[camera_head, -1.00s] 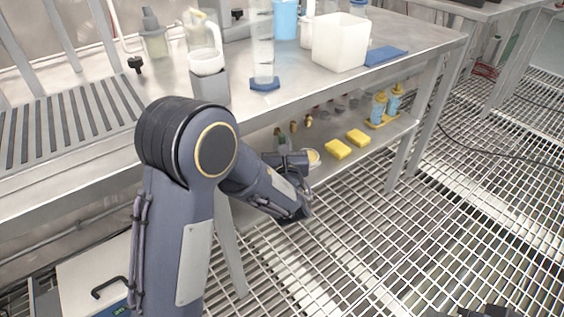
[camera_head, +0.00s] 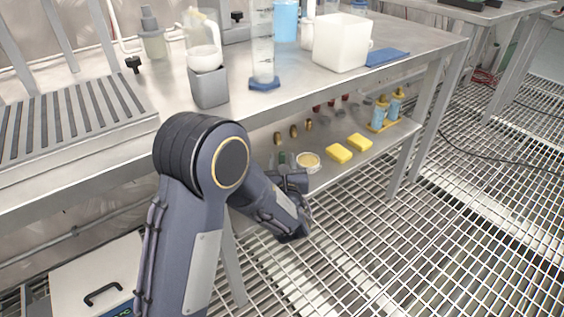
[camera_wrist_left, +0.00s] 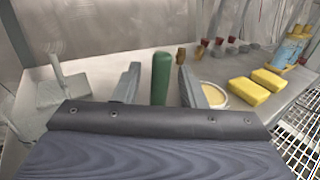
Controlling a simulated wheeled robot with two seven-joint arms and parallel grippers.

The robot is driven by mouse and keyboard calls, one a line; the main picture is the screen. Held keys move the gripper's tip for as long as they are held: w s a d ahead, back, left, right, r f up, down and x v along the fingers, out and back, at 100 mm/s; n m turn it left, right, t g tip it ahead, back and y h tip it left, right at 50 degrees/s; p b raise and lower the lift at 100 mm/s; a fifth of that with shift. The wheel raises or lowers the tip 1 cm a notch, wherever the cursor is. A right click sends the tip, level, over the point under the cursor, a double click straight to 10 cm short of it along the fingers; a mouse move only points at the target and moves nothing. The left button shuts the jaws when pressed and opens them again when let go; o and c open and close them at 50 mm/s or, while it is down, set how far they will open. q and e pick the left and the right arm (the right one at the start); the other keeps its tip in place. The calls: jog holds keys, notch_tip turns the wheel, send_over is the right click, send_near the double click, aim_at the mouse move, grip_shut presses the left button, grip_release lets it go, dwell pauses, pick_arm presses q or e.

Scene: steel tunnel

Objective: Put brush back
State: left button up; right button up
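A green upright cylinder (camera_wrist_left: 161,78) stands on the lower shelf, perhaps the brush's handle; no bristles show, so I cannot tell. It is small and partly hidden in the head view (camera_head: 283,158). My left gripper (camera_wrist_left: 158,72) is open, with one finger on each side of the green cylinder and gaps to both. In the head view my left gripper (camera_head: 289,172) reaches over the lower shelf's front edge, partly hidden by my forearm. My right gripper is not in view.
A round dish (camera_head: 308,161) stands just right of the green cylinder, then two yellow sponges (camera_head: 339,153) and yellow-blue bottles (camera_head: 379,112). Small brass pieces (camera_head: 294,131) stand behind. The bench top (camera_head: 300,90) is above. A grey holder (camera_wrist_left: 62,92) is at left.

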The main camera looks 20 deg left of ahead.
pick_arm(q)
jog(key=shift+r, duration=0.2)
jog(key=p+v, duration=0.2)
jog(key=v, duration=1)
jog(key=shift+p, duration=0.4)
jog(key=shift+f, duration=0.1)
